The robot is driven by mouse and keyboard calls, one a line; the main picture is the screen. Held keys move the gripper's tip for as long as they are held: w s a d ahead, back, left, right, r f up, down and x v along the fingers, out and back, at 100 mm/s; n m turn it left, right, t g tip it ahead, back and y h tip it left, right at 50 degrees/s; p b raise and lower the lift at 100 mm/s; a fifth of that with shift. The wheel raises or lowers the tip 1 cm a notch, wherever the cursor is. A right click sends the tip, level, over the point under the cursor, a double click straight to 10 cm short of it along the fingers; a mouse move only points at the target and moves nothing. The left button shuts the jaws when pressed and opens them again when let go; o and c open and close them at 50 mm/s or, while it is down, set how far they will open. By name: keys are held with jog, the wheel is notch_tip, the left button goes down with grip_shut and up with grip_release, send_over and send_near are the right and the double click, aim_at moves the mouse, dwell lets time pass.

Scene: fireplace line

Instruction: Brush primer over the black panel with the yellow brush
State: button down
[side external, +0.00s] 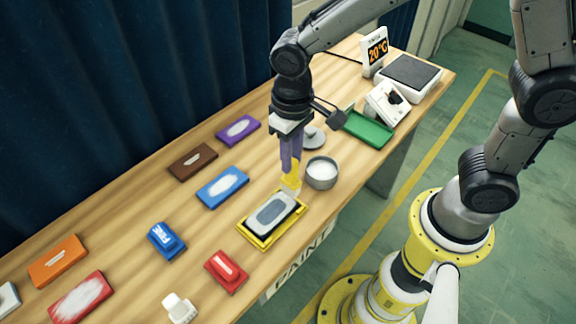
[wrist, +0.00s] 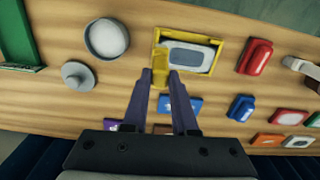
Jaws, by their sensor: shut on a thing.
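My gripper (side external: 290,168) points down and is shut on the yellow brush (side external: 291,183); the fingers and brush also show in the wrist view (wrist: 160,76). The brush is at the back right corner of the yellow tray (side external: 263,243). Its bristle end is small, and I cannot tell whether it touches the panel. The black panel (side external: 272,212) lies in the tray, with a pale grey coat over much of its face, a darker blue-grey middle and dark edges. An open grey tin (side external: 321,174) with white contents stands just right of the brush.
A round grey lid (side external: 313,138) lies behind the tin. A green tray (side external: 367,131), white devices and a temperature display (side external: 375,52) stand at the back right. Blue (side external: 222,187), brown and purple panels lie behind; blue and red blocks (side external: 226,271) lie left and in front.

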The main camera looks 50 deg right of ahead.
jog(key=shift+r, duration=2.8)
